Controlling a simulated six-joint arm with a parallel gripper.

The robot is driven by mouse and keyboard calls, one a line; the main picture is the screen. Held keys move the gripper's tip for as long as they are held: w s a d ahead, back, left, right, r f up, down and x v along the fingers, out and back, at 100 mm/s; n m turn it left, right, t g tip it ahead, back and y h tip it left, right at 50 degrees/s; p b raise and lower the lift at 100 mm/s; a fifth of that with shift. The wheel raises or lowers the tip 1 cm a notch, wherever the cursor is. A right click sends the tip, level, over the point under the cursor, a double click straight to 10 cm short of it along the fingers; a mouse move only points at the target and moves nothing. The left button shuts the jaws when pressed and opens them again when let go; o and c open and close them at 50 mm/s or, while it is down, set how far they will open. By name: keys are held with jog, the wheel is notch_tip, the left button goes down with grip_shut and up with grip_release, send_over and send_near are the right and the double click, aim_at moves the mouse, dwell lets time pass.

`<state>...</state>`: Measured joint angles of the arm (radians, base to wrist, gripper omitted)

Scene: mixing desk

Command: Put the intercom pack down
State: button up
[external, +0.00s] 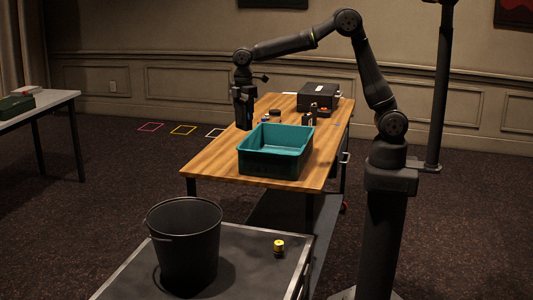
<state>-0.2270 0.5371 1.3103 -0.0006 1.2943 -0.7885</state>
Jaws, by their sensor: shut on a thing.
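My gripper (243,100) points down over the far left edge of the wooden table (212,163). It is shut on a dark, upright block, the intercom pack (244,120). The pack is black like my fingers, so its exact outline is hard to tell. It hangs just left of and behind the teal bin (268,167). I cannot tell whether its lower end touches the table.
Behind the bin are small dark items (308,121) and a black case (318,97). A black bucket (185,240) and a yellow item (279,246) stand on the front dark table. Coloured floor outlines (183,130) lie left. The wooden table's left front is bare.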

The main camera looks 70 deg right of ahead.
jog(key=s+a+n, duration=0.3)
jog(key=a, duration=1.8)
jog(key=n, duration=0.3)
send_over(258, 286)
notch_tip(258, 286, down, 28)
jog(key=r, duration=0.1)
jog(key=shift+d+f, duration=0.1)
jog(key=shift+f, duration=2.15)
jog(key=shift+f, duration=0.1)
jog(key=o, duration=1.2)
jog(key=shift+f, duration=0.1)
jog(key=shift+c, duration=0.2)
